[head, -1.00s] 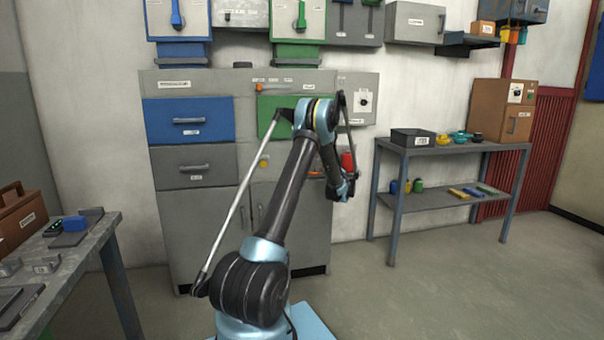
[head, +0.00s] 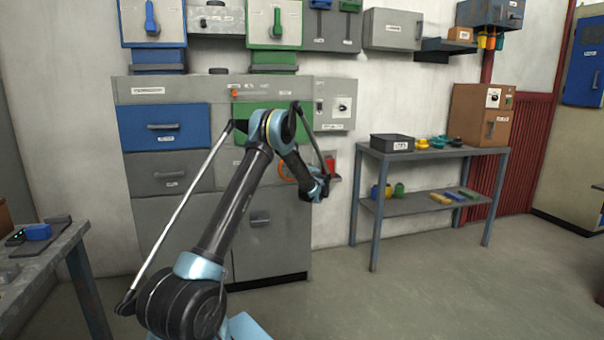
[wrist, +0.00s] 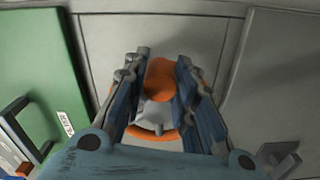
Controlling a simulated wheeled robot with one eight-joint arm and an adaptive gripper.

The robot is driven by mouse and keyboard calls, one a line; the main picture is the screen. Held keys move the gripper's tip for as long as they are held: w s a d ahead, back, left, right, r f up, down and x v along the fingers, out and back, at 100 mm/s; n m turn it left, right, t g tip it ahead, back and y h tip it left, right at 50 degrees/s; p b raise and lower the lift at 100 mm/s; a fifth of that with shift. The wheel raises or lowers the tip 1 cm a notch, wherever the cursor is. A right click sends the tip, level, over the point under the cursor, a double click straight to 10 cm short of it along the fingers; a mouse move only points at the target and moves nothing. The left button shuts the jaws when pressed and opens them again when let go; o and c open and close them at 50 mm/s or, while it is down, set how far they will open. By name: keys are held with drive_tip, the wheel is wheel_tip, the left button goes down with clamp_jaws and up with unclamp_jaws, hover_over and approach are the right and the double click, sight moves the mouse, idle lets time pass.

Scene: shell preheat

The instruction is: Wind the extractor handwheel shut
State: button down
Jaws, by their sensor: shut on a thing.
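The extractor handwheel (head: 283,170) shows in the head view as an orange arc on the grey cabinet front, mostly hidden behind my arm. In the wrist view its orange rim (wrist: 153,134) curves below my fingers. An orange knob (wrist: 160,78) stands between the two blue fingers of my gripper (wrist: 163,70), which is shut on it. In the head view my gripper (head: 320,190) is small and dark at the cabinet's right side, and its grip cannot be made out there.
A green panel with a handle (wrist: 35,90) is left of the wheel in the wrist view. The cabinet's blue drawer (head: 163,127) is at left. A shelf table (head: 430,153) with a dark tray stands at right, and a bench (head: 45,265) at near left. Floor between is clear.

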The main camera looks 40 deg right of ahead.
drive_tip(key=shift+a, duration=0.1)
drive_tip(key=c, duration=1.3)
unclamp_jaws()
drive_tip(key=shift+a+r, duration=0.1)
drive_tip(key=shift+s, duration=0.1)
drive_tip(key=v, duration=1.1)
drive_tip(key=shift+s, duration=0.4)
drive_tip(key=shift+a, duration=0.1)
